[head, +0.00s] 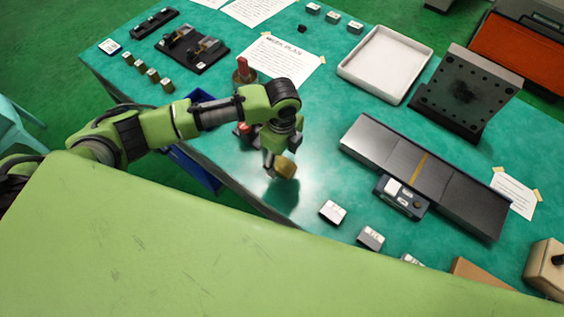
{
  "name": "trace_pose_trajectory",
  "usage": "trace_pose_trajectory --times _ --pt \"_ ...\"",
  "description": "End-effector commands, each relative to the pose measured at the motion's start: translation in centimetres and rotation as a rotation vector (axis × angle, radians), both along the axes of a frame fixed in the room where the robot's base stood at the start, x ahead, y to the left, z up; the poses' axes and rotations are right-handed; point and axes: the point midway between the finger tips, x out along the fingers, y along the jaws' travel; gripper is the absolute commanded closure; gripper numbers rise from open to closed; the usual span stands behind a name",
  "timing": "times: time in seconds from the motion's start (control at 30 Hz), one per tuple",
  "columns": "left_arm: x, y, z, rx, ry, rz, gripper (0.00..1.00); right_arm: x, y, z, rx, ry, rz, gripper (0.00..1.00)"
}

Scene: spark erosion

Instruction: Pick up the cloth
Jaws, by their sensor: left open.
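I cannot make out a cloth for certain in the head view. My left gripper (277,166) hangs from the green arm that comes in from the left, pointing down above the front left part of the teal table (310,195). It is open, and I see nothing held in it. A flat tan thing (472,272) shows at the table's front edge, partly hidden by my green body; I cannot tell what it is. My right gripper is not in view.
A red-topped object (243,70) stands behind my left arm. Small labelled blocks (333,212) line the front.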

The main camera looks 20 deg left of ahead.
Motion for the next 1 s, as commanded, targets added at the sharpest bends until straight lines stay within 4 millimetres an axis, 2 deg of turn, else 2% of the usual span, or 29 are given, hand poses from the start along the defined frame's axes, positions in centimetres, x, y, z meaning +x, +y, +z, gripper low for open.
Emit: trace_pose_trajectory --times 0.17,0.4,0.43,0.57,1.0 --pt "0.0 0.0 -1.9 0.000 0.001 -0.001 0.40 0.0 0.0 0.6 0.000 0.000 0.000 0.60" --pt "0.0 0.0 -2.2 0.000 -0.001 -0.001 0.40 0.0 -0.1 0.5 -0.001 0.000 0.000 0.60" --pt "0.0 0.0 -2.2 0.000 -0.001 -0.001 0.43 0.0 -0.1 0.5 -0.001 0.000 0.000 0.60" --pt "0.0 0.0 -2.1 0.000 -0.001 -0.001 0.77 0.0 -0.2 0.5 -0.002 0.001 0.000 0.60" --pt "0.1 0.0 -1.9 -0.001 -0.002 0.000 0.79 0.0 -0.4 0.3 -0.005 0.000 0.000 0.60"
